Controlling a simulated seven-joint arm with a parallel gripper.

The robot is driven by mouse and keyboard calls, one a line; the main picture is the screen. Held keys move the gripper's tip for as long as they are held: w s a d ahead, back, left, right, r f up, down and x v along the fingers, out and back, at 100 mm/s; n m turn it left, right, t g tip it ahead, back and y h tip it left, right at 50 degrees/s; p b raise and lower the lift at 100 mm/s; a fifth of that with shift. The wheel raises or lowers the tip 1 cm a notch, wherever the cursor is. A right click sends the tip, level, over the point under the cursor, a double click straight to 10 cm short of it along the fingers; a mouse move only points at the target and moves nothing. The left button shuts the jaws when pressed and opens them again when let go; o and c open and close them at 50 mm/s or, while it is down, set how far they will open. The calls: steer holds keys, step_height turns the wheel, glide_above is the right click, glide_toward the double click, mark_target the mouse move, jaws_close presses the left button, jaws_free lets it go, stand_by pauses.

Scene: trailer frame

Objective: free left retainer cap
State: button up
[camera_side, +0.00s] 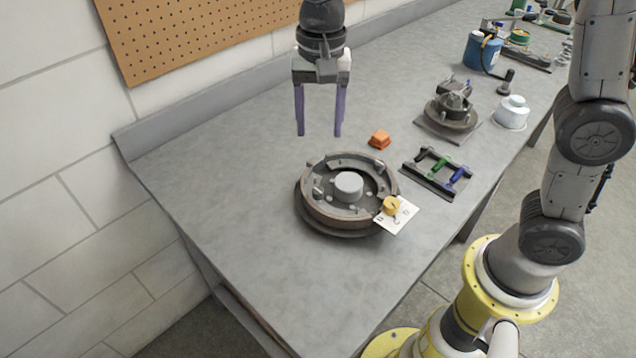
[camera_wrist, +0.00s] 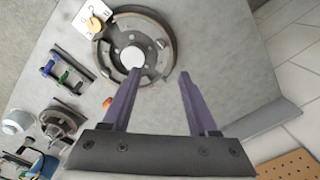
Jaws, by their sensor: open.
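A round drum-brake assembly (camera_side: 312,210) with curved shoes and a pale central hub (camera_side: 348,186) lies on the grey bench. It also shows at the top of the wrist view (camera_wrist: 168,42). A yellow round piece (camera_side: 391,205) sits at its right edge, over a white marked card (camera_side: 408,216). Small fittings show on the shoes, but they are too small to tell which is the left retainer cap. My gripper (camera_side: 319,134) is open and empty, its purple fingers pointing down above the bench, behind the brake in the side view. The fingers also show in the wrist view (camera_wrist: 160,74).
An orange block (camera_side: 379,139) lies behind the brake. A rack of green and blue-handled tools (camera_side: 440,173), a second hub assembly (camera_side: 452,112) and a white container (camera_side: 511,112) stand to the right. The bench left of the brake is clear; a wall borders it.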

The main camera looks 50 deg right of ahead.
mark_target(318, 190)
steer(key=f, duration=1.4)
steer(key=shift+s+a+f, duration=0.1)
steer(key=shift+a+f, duration=0.15)
jaws_close()
